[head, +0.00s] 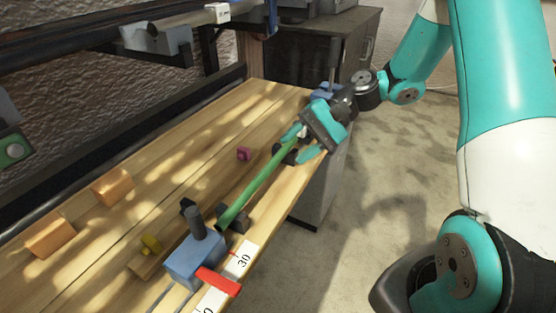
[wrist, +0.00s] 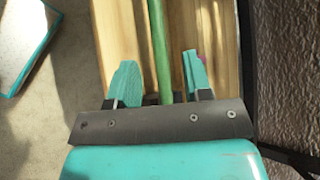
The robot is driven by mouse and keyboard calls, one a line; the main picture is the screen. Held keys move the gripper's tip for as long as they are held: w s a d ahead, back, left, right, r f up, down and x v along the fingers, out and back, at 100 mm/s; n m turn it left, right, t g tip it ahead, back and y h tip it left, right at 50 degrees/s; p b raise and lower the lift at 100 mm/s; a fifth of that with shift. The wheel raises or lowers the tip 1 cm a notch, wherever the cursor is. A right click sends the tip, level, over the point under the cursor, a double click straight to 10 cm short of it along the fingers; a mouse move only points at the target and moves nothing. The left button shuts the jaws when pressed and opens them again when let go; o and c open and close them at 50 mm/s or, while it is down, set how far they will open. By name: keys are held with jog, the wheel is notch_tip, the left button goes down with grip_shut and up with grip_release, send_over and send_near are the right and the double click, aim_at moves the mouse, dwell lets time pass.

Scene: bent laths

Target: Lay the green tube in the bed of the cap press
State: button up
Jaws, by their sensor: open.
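The green tube (head: 258,188) lies lengthwise along the right edge of the bench. Its near end is at a dark cradle block (head: 236,217), and its far part passes another dark block (head: 285,155) beside my gripper. It appears to rest in these blocks, but exact contact is hard to tell. The cap press has a blue body (head: 192,262) with a dark upright cylinder and a red lever (head: 218,281). My gripper (head: 303,143) is open at the tube's far end. In the wrist view, the tube (wrist: 160,45) runs between the spread teal fingers (wrist: 158,72), with gaps on both sides.
Two orange blocks (head: 113,187) stand at the left of the bench (head: 150,215). A yellow piece (head: 151,244) lies left of the press, and a small magenta piece (head: 243,154) left of the tube. A white scale marked 30 (head: 243,261) is by the lever. Mid-bench is mostly clear.

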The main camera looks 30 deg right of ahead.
jog(key=v, duration=0.4)
jog(key=s+a+r+n+g+h, duration=0.1)
jog(key=s+a+r+n+h, duration=0.4)
jog(key=a, duration=0.5)
jog(key=s+a+r+n+h, duration=0.1)
jog(key=s+a+n, duration=0.1)
jog(key=s+n, duration=0.2)
jog(key=s+a+r+n+t+h, duration=0.1)
jog(key=s+a+n, duration=0.1)
jog(key=s+n, duration=0.3)
jog(key=s, duration=0.4)
jog(key=shift+s+r+h, duration=0.3)
jog(key=shift+s+h, duration=0.1)
notch_tip(320, 180, up, 3)
jog(key=p, duration=0.2)
jog(key=shift+f+p, duration=0.25)
jog(key=shift+p, duration=0.1)
